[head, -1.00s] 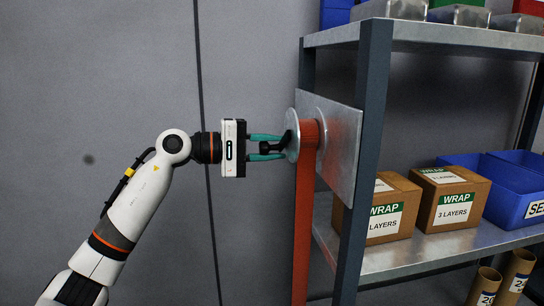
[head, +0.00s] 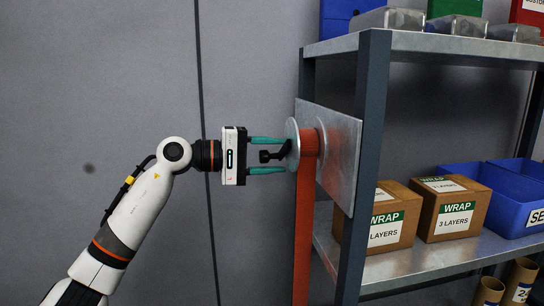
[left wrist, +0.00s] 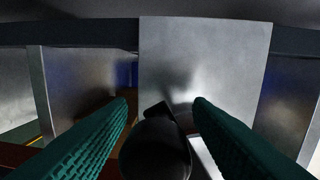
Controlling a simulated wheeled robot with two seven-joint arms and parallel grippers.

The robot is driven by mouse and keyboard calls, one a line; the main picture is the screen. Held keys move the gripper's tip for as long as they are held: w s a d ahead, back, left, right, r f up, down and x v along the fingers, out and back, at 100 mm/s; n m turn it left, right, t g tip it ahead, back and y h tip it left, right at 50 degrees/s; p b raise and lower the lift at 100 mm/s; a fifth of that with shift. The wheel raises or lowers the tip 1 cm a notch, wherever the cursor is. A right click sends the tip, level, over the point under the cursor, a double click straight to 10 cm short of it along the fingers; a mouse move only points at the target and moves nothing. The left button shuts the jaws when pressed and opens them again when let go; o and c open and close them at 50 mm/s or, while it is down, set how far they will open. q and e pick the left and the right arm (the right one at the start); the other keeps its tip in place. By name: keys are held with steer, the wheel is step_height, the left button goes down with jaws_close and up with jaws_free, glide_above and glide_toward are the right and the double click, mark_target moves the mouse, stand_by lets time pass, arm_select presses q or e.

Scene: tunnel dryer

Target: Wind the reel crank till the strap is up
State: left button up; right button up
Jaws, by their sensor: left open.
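The reel has a round metal flange (head: 293,135) on a metal plate (head: 340,155) fixed to the shelf post. A black crank handle (head: 272,156) sticks out from the flange toward my left gripper. The orange strap (head: 303,235) is partly wound on the reel and hangs straight down out of frame. My left gripper (head: 284,155) is open, with one teal finger above and one below the handle, apart from it. In the left wrist view the dark handle knob (left wrist: 155,150) sits between the open fingers. The strap's lower end is hidden. My right gripper is not in view.
The shelf's blue-grey post (head: 364,150) stands just right of the reel. Two cardboard boxes (head: 455,210) and a blue bin (head: 500,195) stand on the lower shelf. Metal parts (head: 390,19) and bins are on top. Left of the reel is bare grey wall.

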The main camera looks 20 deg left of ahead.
arm_select(q)
steer(key=shift+a, duration=0.1)
steer(key=v, duration=1.1)
steer(key=shift+s+a, duration=0.3)
